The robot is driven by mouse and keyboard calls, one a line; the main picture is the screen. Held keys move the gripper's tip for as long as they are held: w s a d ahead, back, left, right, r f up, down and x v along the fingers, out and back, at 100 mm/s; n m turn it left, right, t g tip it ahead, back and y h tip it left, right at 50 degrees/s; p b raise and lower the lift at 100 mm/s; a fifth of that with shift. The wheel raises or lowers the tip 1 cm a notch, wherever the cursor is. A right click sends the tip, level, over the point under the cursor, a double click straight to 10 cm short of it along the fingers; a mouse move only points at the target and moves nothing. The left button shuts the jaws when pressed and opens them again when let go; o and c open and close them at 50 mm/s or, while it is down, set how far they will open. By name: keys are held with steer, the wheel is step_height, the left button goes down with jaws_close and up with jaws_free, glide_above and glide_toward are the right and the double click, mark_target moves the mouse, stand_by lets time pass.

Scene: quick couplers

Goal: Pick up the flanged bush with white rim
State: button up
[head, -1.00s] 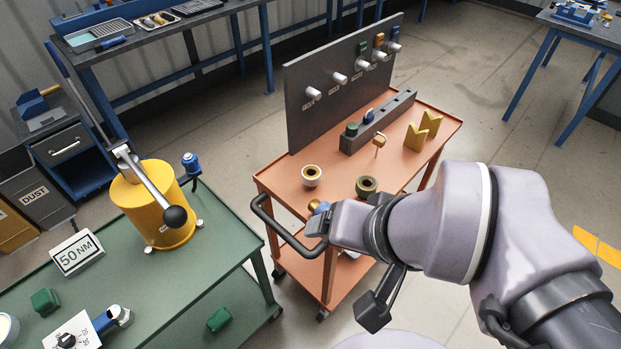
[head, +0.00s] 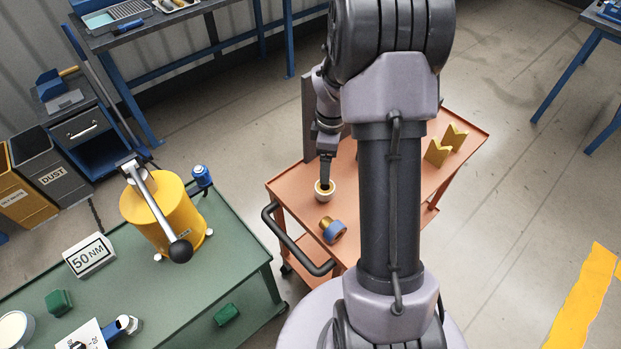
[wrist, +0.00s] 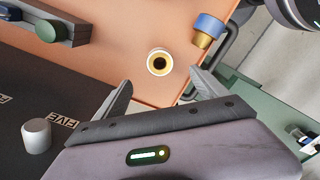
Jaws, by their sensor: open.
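The flanged bush with white rim (head: 324,195) stands on the orange cart top, near its left end. It also shows in the wrist view (wrist: 152,68), with a pale rim, a brass-coloured ring and a dark bore. My gripper (head: 325,178) points down at this bush in the head view and hides part of it. In the wrist view my gripper (wrist: 160,84) is open, with one finger on each side below the bush in the picture. Nothing is between the fingers, and the bush seems apart from them.
A blue-and-brass bush (head: 335,231) lies on its side nearby; it also shows in the wrist view (wrist: 208,27). A dark panel (wrist: 40,110) with a white peg (wrist: 36,136) and a dark rail (wrist: 82,30) stand beside. Yellow V-blocks (head: 438,152) stand further right.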

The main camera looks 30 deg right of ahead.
steer(key=b, duration=0.2)
glide_above(324, 188)
steer(key=s, duration=0.2)
step_height(324, 188, down, 8)
steer(key=f+b, duration=0.2)
steer(key=f, duration=0.1)
steer(key=a+f+b, duration=0.1)
steer(key=f, duration=0.1)
steer(key=shift+w, duration=0.25)
steer(key=shift+r, duration=0.2)
steer(key=c, duration=1.7)
